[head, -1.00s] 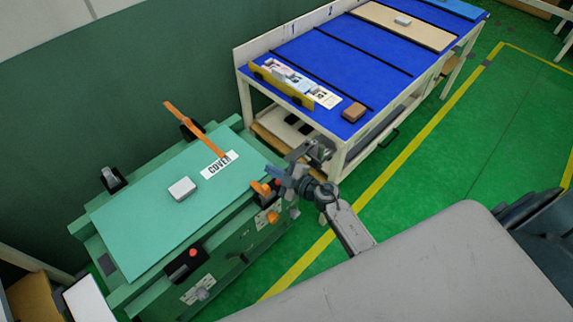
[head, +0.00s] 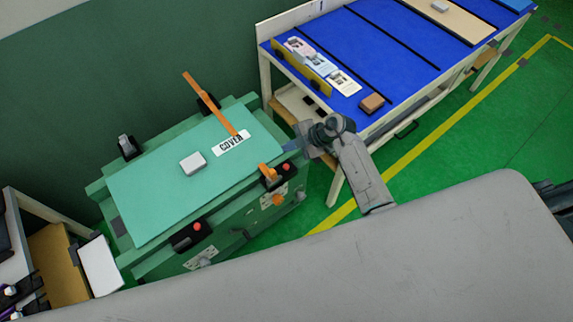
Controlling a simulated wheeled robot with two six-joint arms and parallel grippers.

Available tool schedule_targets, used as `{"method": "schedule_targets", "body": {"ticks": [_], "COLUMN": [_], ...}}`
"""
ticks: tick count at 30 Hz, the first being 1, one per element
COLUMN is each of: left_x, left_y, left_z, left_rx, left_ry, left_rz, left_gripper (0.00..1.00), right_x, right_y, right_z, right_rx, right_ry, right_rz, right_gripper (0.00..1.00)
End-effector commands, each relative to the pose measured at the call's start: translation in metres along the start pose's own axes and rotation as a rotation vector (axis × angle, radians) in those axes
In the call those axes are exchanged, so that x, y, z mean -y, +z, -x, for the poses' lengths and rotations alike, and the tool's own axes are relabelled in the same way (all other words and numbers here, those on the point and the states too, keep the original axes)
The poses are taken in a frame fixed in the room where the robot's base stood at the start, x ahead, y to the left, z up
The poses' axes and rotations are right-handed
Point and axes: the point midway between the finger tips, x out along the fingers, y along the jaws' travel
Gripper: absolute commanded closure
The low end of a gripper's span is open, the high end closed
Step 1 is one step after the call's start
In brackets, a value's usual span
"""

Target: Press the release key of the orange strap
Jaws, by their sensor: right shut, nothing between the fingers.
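A green cover (head: 150,200) marked "COVER" lies on a green case. A long orange strap piece (head: 203,92) sticks up at the far edge and slants down over the cover. A short orange strap end (head: 267,172) stands at a black buckle on the near right edge. The red key (head: 285,167) of that buckle is visible, with nothing on it. My right gripper (head: 290,146) is shut and empty, beyond the buckle near the cover's right corner, apart from the key. Its fingertips are small and partly hard to make out. My left gripper is not in view.
Another black buckle with a red key (head: 197,227) sits on the near left edge, and a black latch (head: 128,146) on the far side. A grey block (head: 193,163) rests on the cover. A blue-topped table (head: 400,60) with cards and a brown block (head: 372,103) stands close behind my right arm.

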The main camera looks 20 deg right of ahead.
Motion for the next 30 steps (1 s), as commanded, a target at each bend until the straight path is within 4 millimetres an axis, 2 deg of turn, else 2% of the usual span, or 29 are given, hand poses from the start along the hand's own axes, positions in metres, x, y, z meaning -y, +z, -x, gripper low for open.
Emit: {"method": "schedule_targets", "body": {"ticks": [8,23,30], "left_x": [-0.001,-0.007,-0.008], "left_y": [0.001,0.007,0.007], "left_z": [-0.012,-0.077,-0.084], "left_rx": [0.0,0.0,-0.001], "left_ry": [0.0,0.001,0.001], "left_rz": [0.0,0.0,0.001], "left_gripper": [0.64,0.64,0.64], "right_x": [0.005,0.035,0.044], "right_y": [0.005,0.035,0.044], "right_z": [-0.007,-0.048,-0.061], "right_rx": [-0.001,0.0,-0.001], "right_ry": [0.001,0.001,0.001], "right_rz": [0.0,0.0,-0.001], "right_gripper": [1.0,1.0,1.0]}}
